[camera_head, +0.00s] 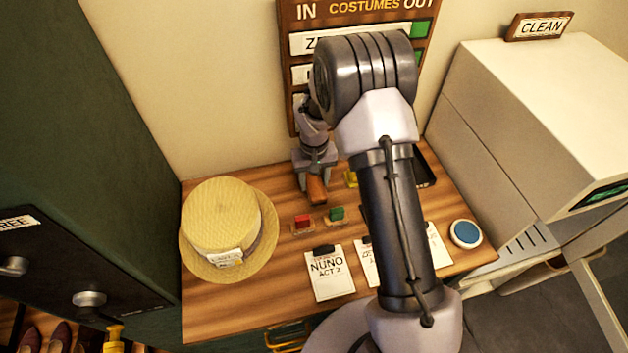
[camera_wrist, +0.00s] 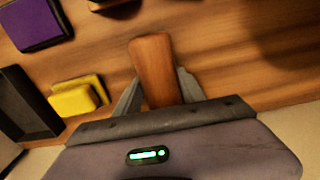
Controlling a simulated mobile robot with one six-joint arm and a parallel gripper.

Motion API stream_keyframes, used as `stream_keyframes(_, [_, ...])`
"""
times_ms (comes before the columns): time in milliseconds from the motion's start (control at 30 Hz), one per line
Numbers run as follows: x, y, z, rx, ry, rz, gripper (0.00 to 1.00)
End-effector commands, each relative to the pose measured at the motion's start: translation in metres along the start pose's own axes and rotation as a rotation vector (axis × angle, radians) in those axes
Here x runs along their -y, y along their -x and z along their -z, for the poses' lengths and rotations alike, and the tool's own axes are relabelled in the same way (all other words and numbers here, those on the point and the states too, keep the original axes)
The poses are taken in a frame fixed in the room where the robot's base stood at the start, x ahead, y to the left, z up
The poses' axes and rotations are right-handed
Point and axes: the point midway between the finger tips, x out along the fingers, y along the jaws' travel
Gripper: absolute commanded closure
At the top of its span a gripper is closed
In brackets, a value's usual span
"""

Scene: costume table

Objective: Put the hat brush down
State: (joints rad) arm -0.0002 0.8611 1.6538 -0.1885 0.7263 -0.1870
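The hat brush (camera_head: 316,190) shows as a brown wooden piece below my gripper (camera_head: 316,175) over the back middle of the wooden table (camera_head: 215,310). In the wrist view the brush (camera_wrist: 153,62) sticks out between the two grey fingers of my gripper (camera_wrist: 158,88), which lie against its two sides. My gripper is shut on it and points down. The bristles are hidden. The brush is close to the table top, but I cannot tell whether it touches it.
A straw hat (camera_head: 220,215) with a tag stands at the left. Red (camera_head: 303,222) and green (camera_head: 337,214) blocks, cards (camera_head: 328,272) and a blue round pad (camera_head: 465,233) lie in front and right. The wrist view shows a yellow block (camera_wrist: 78,97), purple block (camera_wrist: 37,22) and black tray (camera_wrist: 27,105).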

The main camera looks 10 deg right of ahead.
Motion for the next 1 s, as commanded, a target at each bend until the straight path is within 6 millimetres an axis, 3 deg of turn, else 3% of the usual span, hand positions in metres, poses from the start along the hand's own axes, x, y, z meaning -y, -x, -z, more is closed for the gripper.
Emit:
stream_keyframes(33, [0.000,0.000,0.000,0.000,0.000,0.000,0.43])
stream_keyframes(100, [0.000,0.000,0.000,0.000,0.000,0.000,0.31])
stream_keyframes(367, [0.000,0.000,0.000,0.000,0.000,0.000,0.31])
stream_keyframes(467, [0.000,0.009,0.000,-0.001,0.000,0.000,0.31])
stream_keyframes(800, [0.000,0.100,0.001,-0.003,0.000,0.000,0.31])
stream_keyframes(1000, [0.000,0.129,-0.001,-0.008,-0.004,0.002,0.31])
